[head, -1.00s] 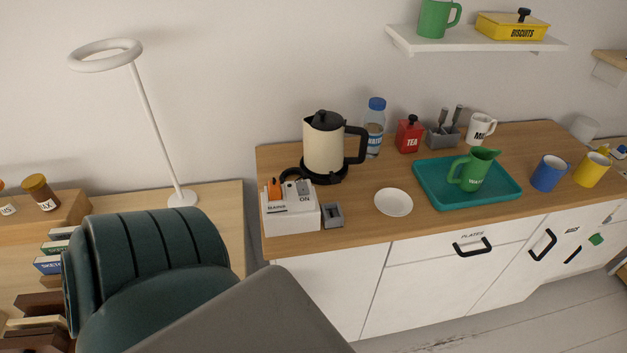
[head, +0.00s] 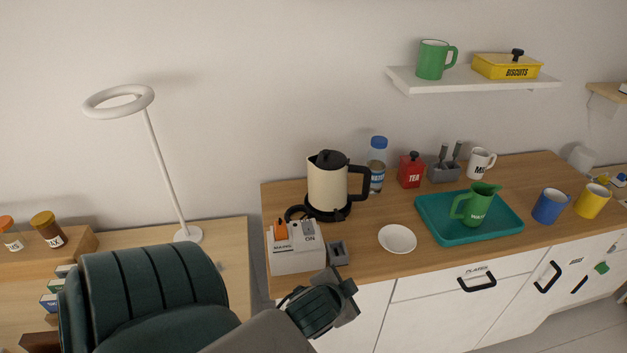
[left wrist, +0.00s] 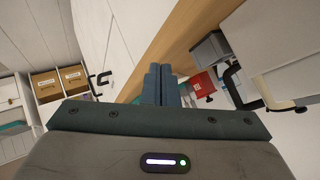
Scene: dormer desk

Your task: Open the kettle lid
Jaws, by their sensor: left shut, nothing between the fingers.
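The cream kettle (head: 327,187) stands upright on its black base on the counter in the head view, its black handle facing right. Its black lid (head: 328,158) with a small knob sits on top and looks closed. My left gripper (head: 346,289) is low in front of the counter's front edge, below and apart from the kettle. In the left wrist view its two teal fingers (left wrist: 161,82) are together with nothing between them. My right gripper is not in view.
A white switch box (head: 296,252) stands in front of the kettle, with a small grey block (head: 338,253) beside it. A water bottle (head: 377,165) and red tea tin (head: 411,171) stand right of the kettle. A white saucer (head: 397,239) and teal tray (head: 431,225) lie farther right.

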